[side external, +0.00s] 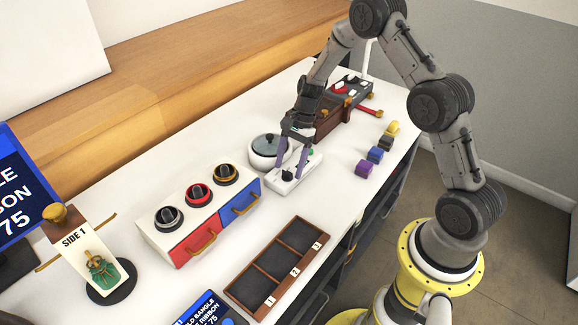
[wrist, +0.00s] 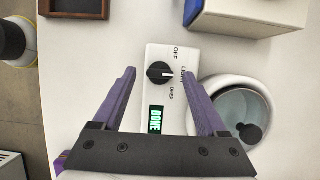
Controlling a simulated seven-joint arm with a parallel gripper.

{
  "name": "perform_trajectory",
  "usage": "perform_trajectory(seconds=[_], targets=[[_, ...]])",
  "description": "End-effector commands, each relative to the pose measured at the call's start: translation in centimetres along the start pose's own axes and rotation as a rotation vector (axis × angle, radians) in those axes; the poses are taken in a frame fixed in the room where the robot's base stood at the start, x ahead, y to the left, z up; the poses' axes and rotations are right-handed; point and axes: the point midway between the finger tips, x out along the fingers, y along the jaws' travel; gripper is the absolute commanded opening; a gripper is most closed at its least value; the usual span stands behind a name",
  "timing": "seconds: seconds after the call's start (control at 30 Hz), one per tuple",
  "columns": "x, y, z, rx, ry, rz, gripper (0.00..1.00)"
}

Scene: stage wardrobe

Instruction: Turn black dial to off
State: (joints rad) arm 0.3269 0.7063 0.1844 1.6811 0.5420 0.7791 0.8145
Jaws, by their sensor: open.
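The black dial (wrist: 160,72) sits on a white control panel (wrist: 157,98) printed with OFF, a partly hidden word like LIGHT, and DEEP. Its white pointer mark faces right in the wrist view, toward the middle word. A green display on the panel reads DONE. In the side view the dial (side external: 288,176) is at the near end of the panel. My gripper (wrist: 160,72) is open, with one purple finger on each side of the dial. The fingers look apart from the dial; their height above it is hard to tell.
A round white pot with a glass lid (wrist: 240,110) adjoins the panel. A box with red and blue drawers and several knobs (side external: 200,215) stands left in the side view. A dark numbered tray (side external: 262,275) lies in front. Several coloured blocks (side external: 375,154) stand right.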

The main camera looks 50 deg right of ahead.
Motion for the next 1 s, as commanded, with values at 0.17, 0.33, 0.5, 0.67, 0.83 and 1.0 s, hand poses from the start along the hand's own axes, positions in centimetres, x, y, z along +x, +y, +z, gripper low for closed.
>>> perform_trajectory(seconds=[0.17, 0.33, 0.5, 0.67, 0.83, 1.0], targets=[[0.79, 0.03, 0.01, 0.0, -0.001, 0.001, 0.75], [0.82, 0.02, 0.0, 0.0, 0.0, 0.0, 0.75], [0.79, 0.01, 0.0, 0.0, 0.0, 0.0, 0.57], [0.77, 0.0, 0.0, 0.0, 0.0, 0.0, 0.28], [0.75, 0.0, 0.0, 0.0, 0.0, 0.0, 0.0], [0.74, 0.0, 0.0, -0.003, 0.0, 0.001, 0.0]])
